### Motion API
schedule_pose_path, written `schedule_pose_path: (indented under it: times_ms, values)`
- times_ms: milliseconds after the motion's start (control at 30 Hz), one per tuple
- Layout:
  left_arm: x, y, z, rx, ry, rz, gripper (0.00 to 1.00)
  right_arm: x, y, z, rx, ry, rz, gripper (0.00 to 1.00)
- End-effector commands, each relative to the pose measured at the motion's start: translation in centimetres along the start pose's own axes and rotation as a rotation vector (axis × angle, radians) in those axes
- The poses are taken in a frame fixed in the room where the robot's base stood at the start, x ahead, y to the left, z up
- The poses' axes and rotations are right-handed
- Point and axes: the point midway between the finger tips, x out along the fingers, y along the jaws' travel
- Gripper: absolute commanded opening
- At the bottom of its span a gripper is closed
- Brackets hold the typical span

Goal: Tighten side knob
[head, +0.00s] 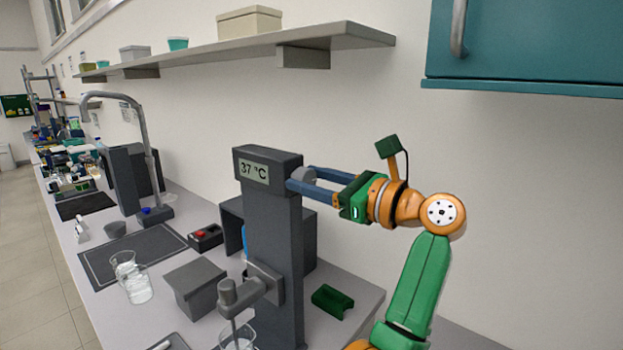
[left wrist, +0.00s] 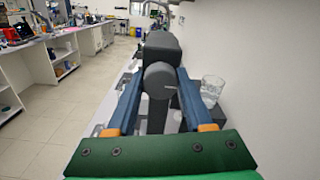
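The rig is a dark grey column (head: 275,255) with a head that shows "37 °C" (head: 254,172). The side knob (head: 302,175) is a grey round knob on the right side of that head. It also shows in the left wrist view (left wrist: 160,80), with a thin pale line on its face. My left gripper (head: 312,181) has two blue fingers, one on each side of the knob. They look shut on it with no clear gap, though the contact itself is hard to see. My right gripper is not in view.
A grey stirrer arm (head: 249,291) juts from the column above a glass beaker (head: 238,338). A grey block (head: 194,287), another beaker (head: 134,281) and a green holder (head: 332,300) stand on the bench. A shelf (head: 340,36) and a teal cabinet (head: 530,45) hang above.

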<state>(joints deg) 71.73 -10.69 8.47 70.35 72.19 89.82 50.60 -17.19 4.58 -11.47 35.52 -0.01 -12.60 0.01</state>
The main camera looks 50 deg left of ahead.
Motion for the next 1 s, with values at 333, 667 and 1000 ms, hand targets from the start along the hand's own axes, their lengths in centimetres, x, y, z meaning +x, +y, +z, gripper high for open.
schedule_pose_path:
  times_ms: [333, 667, 1000]
  values:
    - [-0.03, 0.00, 0.08, 0.011, -0.001, 0.000, 0.00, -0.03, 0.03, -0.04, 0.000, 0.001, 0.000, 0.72]
    - [-0.06, -0.10, 0.12, 0.176, -0.001, -0.001, 0.00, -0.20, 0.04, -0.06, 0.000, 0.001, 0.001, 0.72]
    - [-0.05, -0.23, 0.16, 0.494, -0.002, -0.001, 0.00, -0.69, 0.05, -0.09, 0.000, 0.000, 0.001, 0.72]
